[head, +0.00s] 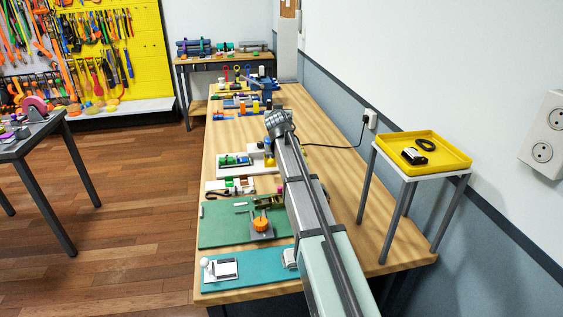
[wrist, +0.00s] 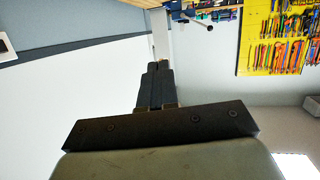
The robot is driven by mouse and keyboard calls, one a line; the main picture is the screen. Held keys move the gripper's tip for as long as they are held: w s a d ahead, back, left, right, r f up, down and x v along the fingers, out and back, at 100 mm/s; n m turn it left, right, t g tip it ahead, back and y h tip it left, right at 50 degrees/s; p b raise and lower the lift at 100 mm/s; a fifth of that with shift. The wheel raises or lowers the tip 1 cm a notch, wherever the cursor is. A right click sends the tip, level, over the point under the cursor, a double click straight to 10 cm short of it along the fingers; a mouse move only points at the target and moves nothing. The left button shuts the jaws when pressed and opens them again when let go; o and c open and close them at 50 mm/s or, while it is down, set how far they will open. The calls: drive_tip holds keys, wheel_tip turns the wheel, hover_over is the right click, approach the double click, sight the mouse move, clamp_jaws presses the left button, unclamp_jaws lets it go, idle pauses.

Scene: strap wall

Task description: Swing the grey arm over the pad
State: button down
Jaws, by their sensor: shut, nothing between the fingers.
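My gripper (wrist: 156,75) shows in the wrist view with its dark fingers together and nothing between them. It faces the far part of the room, clear of anything. In the head view my arm stretches over the bench, and its fingers cannot be made out. A teal board (head: 255,274) lies at the near end of the bench. I cannot tell for certain which pieces are the grey arm and the pad.
A green board (head: 215,233) with an orange knob (head: 261,225) lies behind the teal one. More fixtures line the bench (head: 318,125) farther back. My arm hides part of its middle. A yellow tray (head: 455,155) on a stand is at the right by the wall.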

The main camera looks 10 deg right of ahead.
sight(270, 153)
drive_tip(key=s+d+f+m+g+h, duration=0.25)
drive_tip(key=s+d, duration=0.35)
drive_tip(key=d, duration=0.7)
drive_tip(key=s+a+f+n+g+y, duration=0.3)
drive_tip(key=s+a+g+y, duration=0.35)
drive_tip(key=s+y, duration=0.5)
drive_tip(key=w+a+f+t+h, duration=0.1)
drive_tip(key=w+a+f, duration=0.4)
drive_tip(key=a+f, duration=0.2)
drive_tip(key=shift+a, duration=0.5)
drive_tip(key=shift+s+a+m, duration=0.1)
drive_tip(key=shift+m, duration=0.15)
